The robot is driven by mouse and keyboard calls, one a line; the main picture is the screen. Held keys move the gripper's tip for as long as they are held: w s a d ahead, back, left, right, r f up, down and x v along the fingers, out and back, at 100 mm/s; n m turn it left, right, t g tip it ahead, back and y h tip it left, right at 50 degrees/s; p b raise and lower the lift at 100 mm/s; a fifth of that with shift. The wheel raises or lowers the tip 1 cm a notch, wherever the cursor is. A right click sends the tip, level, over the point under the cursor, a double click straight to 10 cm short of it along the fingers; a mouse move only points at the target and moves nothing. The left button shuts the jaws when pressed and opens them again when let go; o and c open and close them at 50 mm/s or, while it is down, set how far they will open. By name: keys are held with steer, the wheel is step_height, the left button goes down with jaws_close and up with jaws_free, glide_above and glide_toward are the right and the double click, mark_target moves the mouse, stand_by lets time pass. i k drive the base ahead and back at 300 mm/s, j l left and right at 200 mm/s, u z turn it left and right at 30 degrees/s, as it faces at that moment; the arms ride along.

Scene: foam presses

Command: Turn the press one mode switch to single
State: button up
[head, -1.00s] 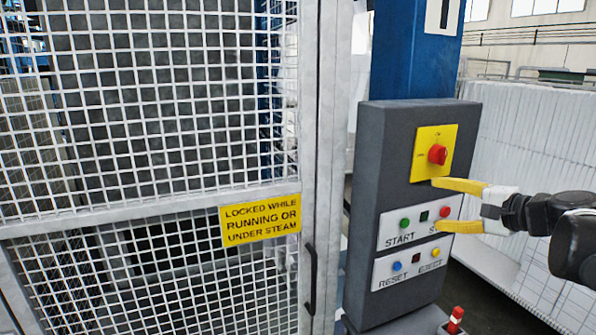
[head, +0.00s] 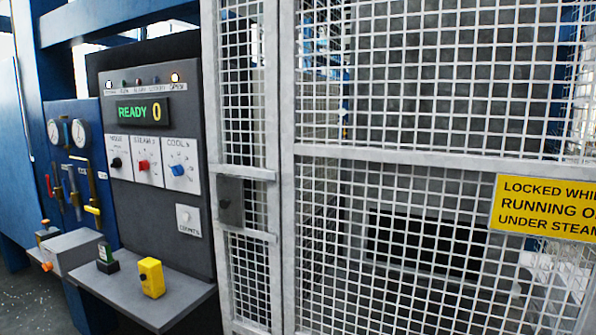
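The mode switch (head: 117,162) is a small black knob on a white plate, the leftmost of three on the dark control panel (head: 190,105). Its label is blurred and I cannot tell which position it points to. A red knob (head: 144,165) and a blue knob (head: 178,170) sit to its right, with labels that look like steam and cool. The green display (head: 143,112) above reads READY 0. My gripper is not in view.
A grey shelf (head: 180,297) juts out below the panel, with a yellow block (head: 151,277) and a dark green-topped object (head: 107,258) on it. Gauges and valve handles (head: 67,132) are at left. A mesh guard door (head: 400,155) fills the right.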

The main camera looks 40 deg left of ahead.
mark_target(117, 162)
steer(key=u, duration=2.55)
steer(key=i+j, duration=0.1)
steer(key=i+z, duration=0.05)
steer(key=i, duration=0.05)
